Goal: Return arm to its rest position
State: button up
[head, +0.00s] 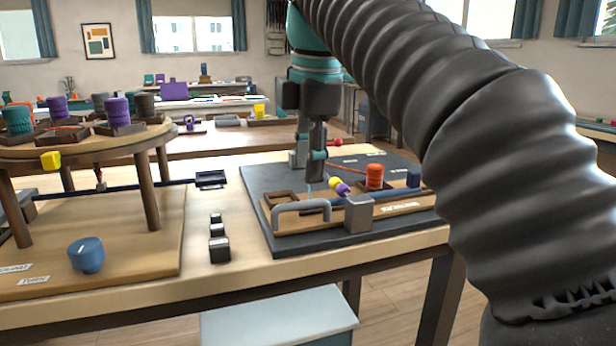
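My gripper (316,168) hangs pointing down over the dark mat (262,178) on the table. Its fingers look close together, but their tips are small and dark, so I cannot tell whether it is open or shut. Just below and right of it, on a wooden tray board (408,206), are a yellow bead (335,184), a purple bead (344,190) and an orange spool (374,176). My ribbed dark arm fills the right side of the picture and hides the mat's right part.
A round wooden stand (88,148) with several cord spools is at the left. A blue knob (86,254) sits on its base board. Small dark blocks (219,248) line the table between board and mat. A grey handle (300,207) rises at the tray's front left.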

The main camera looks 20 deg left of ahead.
jog(key=shift+s+r, duration=0.1)
jog(key=shift+r, duration=0.4)
jog(key=shift+d, duration=0.1)
jog(key=s+d+f+m+t, duration=0.1)
jog(key=d+f+m, duration=0.25)
jog(key=d, duration=0.25)
jog(key=s+d+f+m+p, duration=0.1)
jog(key=d+f+m, duration=0.1)
jog(key=d+m, duration=0.35)
jog(key=d+f+m+t, duration=0.1)
jog(key=d+f+m, duration=0.25)
jog(key=d, duration=0.35)
jog(key=s+d+f+m, duration=0.4)
jog(key=f, duration=0.2)
jog(key=s+d+f+m+t, duration=0.1)
jog(key=s+d+f+m, duration=0.3)
jog(key=f, duration=0.2)
jog(key=s+d+f+m+h+p, duration=0.1)
jog(key=s+d+f+m, duration=0.2)
jog(key=f, duration=0.4)
jog(key=shift+s+d+m+t, duration=0.4)
jog(key=shift+d+m, duration=0.25)
jog(key=shift+m, duration=0.2)
